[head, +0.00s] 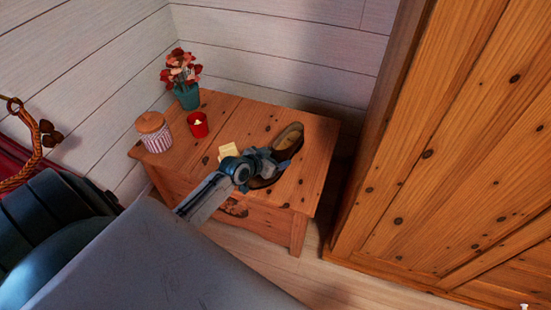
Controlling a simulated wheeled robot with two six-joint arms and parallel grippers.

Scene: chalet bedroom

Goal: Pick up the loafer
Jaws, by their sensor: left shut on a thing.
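A dark brown loafer (289,138) with a tan insole is over the right part of the small wooden table (310,165). Another dark shoe-like part (262,183) shows just below my gripper; I cannot tell whether it is a second shoe. My left gripper (273,160) reaches in from the lower left and is shut on the loafer. The gripper hides the middle of the loafer. I cannot tell whether the loafer touches the tabletop. My right gripper is not in view.
On the table stand a teal pot with red flowers (187,97), a red candle cup (197,125), a striped jar with a wooden lid (153,132) and a small yellowish block (229,151). A large wooden wardrobe (450,150) stands close on the right. Plank walls are behind.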

